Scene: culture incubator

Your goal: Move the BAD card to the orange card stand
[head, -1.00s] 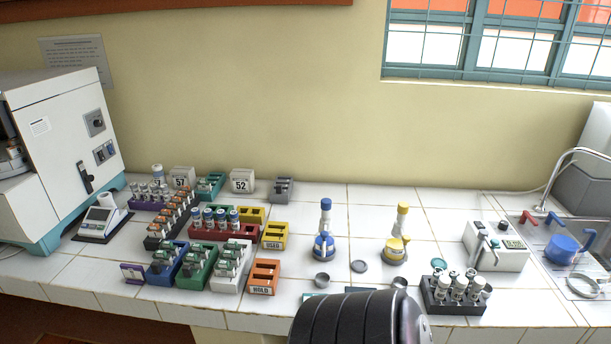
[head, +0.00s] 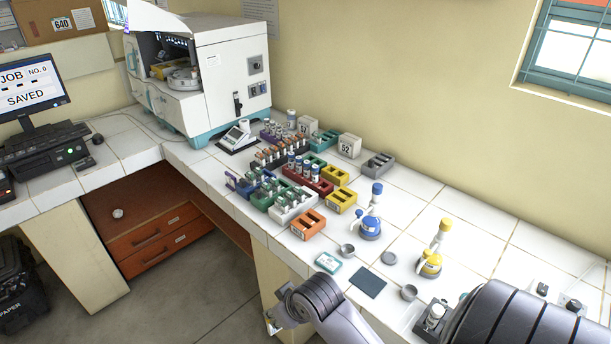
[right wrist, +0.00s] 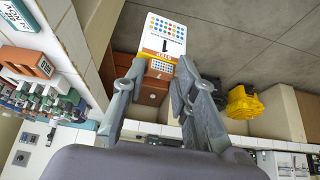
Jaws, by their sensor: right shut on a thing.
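My right gripper (head: 271,321) is in front of the counter's front edge in the head view, with open floor beside it. In the right wrist view its fingers (right wrist: 160,84) are shut on a white card (right wrist: 165,38) with coloured dots, a large 1 and an orange part. I cannot read BAD on this card. The orange card stand (head: 308,225) is on the counter near its front edge, up and right of the gripper. It also shows at the left of the right wrist view (right wrist: 22,62), apart from the held card. My left gripper is not in view.
Coloured racks with vials (head: 307,176) crowd the counter behind the orange stand. A white-and-teal card (head: 328,263), a dark pad (head: 367,282), small metal cups and a blue bottle (head: 370,226) are right of it. The incubator (head: 205,85) stands at the back.

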